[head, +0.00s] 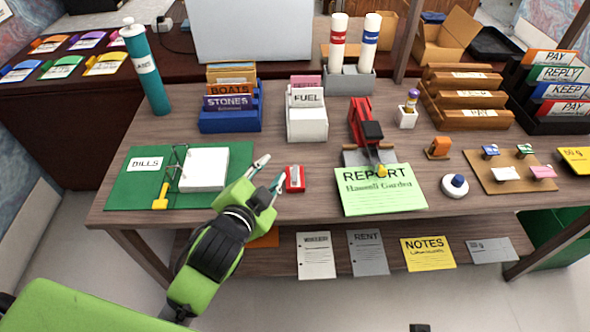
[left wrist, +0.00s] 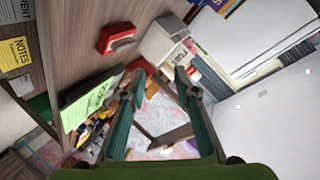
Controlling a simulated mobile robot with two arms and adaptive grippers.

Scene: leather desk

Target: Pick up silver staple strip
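I cannot clearly make out a silver staple strip in either view. A red stapler (head: 361,118) stands with its arm raised on the desk, and a grey flat piece (head: 352,157) lies at its foot, partly hidden by the green report sheet (head: 380,195). The sharpener (left wrist: 118,38) shows there too. My right gripper is not in view.
A green folder (head: 125,190) with a binder lies at left. File holders (head: 230,121) (head: 307,125) stand behind. A white-and-blue round stamp (head: 455,186) and a cork board (head: 510,172) are at right. Bare desk lies between sharpener and file holders.

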